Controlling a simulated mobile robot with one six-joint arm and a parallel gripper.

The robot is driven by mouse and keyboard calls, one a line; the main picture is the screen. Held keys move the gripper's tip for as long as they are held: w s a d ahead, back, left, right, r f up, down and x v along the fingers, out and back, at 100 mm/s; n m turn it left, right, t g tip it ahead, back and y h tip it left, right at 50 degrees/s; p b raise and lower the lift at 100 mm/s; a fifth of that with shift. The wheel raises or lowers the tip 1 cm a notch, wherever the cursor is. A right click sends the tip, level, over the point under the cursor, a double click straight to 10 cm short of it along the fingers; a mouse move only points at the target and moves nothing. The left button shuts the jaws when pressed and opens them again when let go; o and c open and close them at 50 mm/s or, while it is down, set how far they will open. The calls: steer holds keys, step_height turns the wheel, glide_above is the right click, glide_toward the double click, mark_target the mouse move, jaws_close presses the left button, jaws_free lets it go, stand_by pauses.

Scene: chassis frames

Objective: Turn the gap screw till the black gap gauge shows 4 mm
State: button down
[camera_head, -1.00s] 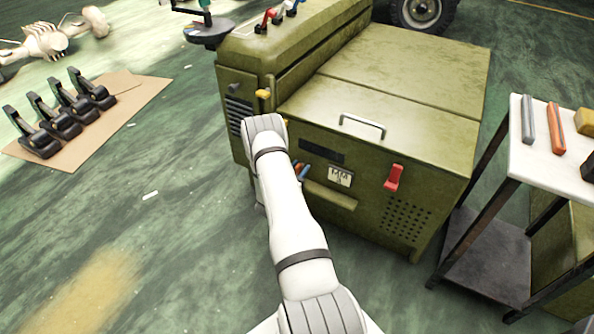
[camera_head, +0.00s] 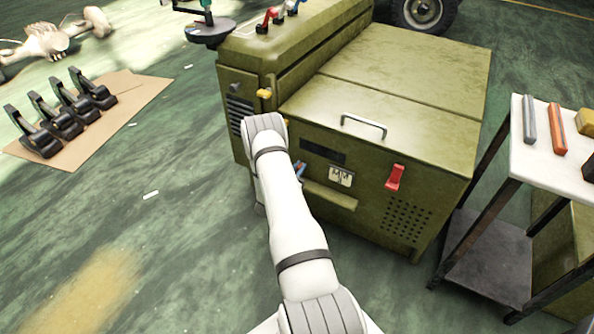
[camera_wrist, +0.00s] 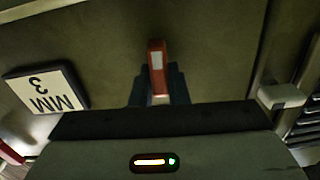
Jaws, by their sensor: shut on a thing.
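The olive machine (camera_head: 420,130) stands in the middle of the head view. My gripper (camera_head: 300,168) is at its front face, mostly hidden behind my arm. In the wrist view, its dark fingers (camera_wrist: 158,82) are shut on a narrow red-orange piece with a pale patch, which I take to be the gap screw's handle (camera_wrist: 157,56). A black strip (camera_head: 322,151) on the front face may be the gap gauge; I cannot read any value on it. A white plate (camera_wrist: 45,90) appears upside down beside the gripper and reads 3 MM.
A red lever (camera_head: 395,177) sits right of the plate, above a perforated patch. A ledge (camera_head: 328,196) juts out below. A white-topped cart (camera_head: 555,150) with coloured blocks stands at right. Black clamps (camera_head: 62,110) lie on cardboard at left. The green floor at left is largely clear.

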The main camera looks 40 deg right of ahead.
steer(key=shift+s+d+f+m+b, duration=0.15)
steer(key=shift+m+b, duration=0.25)
steer(key=shift+m, duration=0.45)
steer(key=shift+s+d+f+m+b, duration=0.15)
steer(key=shift+m+b, duration=0.25)
steer(key=shift+m, duration=0.4)
steer(key=shift+s+d+m+b, duration=0.15)
steer(key=shift+m+b, duration=0.25)
steer(key=shift+m, duration=0.45)
steer(key=shift+s+a, duration=0.1)
steer(key=c, duration=1.4)
jaws_free()
steer(key=shift+a+r, duration=0.1)
steer(key=p+v, duration=0.2)
steer(key=v, duration=0.5)
steer(key=shift+a, duration=0.4)
